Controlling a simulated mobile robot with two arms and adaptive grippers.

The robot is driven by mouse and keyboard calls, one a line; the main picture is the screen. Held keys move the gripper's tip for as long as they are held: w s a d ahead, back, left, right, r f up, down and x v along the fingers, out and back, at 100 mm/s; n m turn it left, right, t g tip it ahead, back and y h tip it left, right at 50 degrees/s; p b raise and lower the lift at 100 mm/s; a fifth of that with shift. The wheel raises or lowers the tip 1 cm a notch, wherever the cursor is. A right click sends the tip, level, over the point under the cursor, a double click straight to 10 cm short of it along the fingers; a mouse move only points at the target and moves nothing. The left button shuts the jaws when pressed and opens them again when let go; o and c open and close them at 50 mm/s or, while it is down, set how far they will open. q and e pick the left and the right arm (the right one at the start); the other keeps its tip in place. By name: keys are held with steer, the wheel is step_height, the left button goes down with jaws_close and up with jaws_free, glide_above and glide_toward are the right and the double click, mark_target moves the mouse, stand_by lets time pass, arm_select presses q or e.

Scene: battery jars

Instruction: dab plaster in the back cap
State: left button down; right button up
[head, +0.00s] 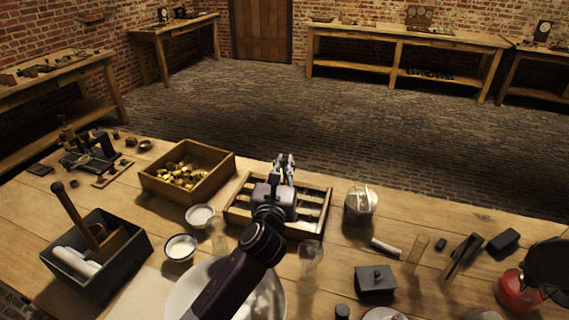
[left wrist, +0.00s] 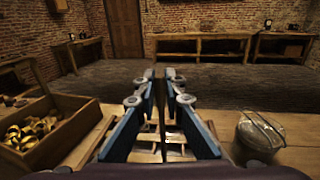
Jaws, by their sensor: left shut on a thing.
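My left gripper (head: 285,164) is over the far side of a wooden tray (head: 236,215) with dark compartments and pale brass-coloured pieces. In the left wrist view the fingers (left wrist: 158,80) are nearly together, shut on a thin dark upright sliver (left wrist: 158,98). What it is cannot be told, and its lower end is not clear. The back cap cannot be picked out; my gripper and arm cover part of the tray. Two small bowls of white stuff, the nearer (head: 180,248) and the farther (head: 200,216), stand left of the tray. My right gripper is not in view.
A wooden box of brass pieces (head: 222,168) stands left of the tray. A glass jar (head: 360,202) stands to its right. A dark crate (head: 130,262) holds rolls and a wooden-handled tool. A lidded dark box (head: 375,283) and a red object (head: 515,292) are at right.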

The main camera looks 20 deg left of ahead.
arm_select(q)
steer(key=shift+f+b, duration=0.9)
steer(key=shift+f, duration=0.6)
stand_by(1.0)
stand_by(0.8)
